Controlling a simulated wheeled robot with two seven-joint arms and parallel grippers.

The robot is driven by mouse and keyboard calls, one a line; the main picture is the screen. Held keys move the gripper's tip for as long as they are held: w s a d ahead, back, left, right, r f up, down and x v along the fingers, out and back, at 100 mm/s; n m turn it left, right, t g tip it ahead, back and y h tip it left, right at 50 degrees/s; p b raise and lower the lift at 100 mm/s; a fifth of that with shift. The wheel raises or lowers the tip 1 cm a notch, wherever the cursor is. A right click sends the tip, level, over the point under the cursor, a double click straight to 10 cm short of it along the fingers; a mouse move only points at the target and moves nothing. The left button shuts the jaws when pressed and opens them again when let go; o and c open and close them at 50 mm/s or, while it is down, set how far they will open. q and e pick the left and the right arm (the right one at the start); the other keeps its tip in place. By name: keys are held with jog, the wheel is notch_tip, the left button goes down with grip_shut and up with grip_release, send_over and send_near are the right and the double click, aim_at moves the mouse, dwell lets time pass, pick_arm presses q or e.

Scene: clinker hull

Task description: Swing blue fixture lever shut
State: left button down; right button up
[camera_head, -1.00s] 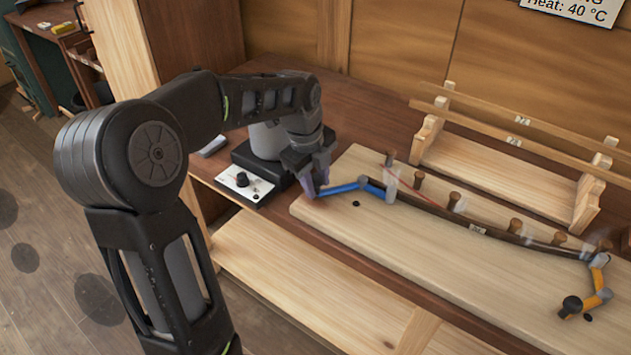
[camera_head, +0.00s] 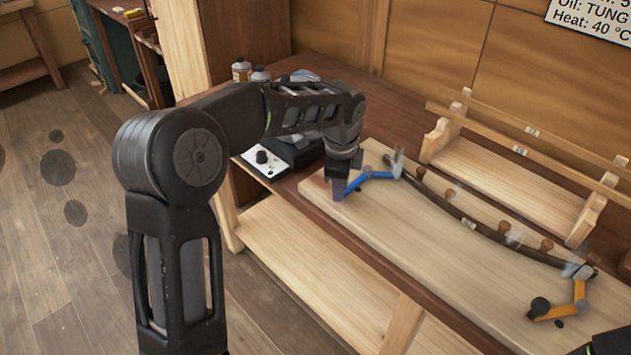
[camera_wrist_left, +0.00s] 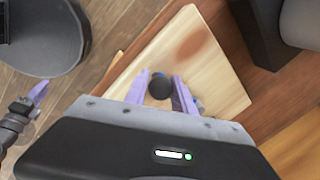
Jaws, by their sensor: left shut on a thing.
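An orange lever (camera_head: 575,302) with a black knob is at the board's right end. Wooden pegs line the strip. A wooden rack (camera_head: 510,185) stands behind. A control box (camera_head: 278,158) sits left of the board.

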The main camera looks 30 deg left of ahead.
pick_arm(q)
jog(key=d+n, duration=0.2)
jog(key=d, duration=0.1)
jog(key=shift+s+n, duration=0.2)
jog(key=shift+n, duration=0.2)
jog(key=shift+d+n+y, duration=0.4)
jog(key=shift+d+n, duration=0.4)
jog(key=shift+w+d+n+g, duration=0.2)
jog(key=shift+d+n, duration=0.4)
jog(key=shift+n, duration=0.05)
jog(key=shift+w+d+n+g, duration=0.15)
jog(key=shift+d+n+g, duration=0.05)
jog(key=shift+d+n, duration=0.4)
jog(key=c, duration=1.2)
grip_release()
jog(key=shift+o, duration=0.7)
jog(key=shift+a, duration=0.1)
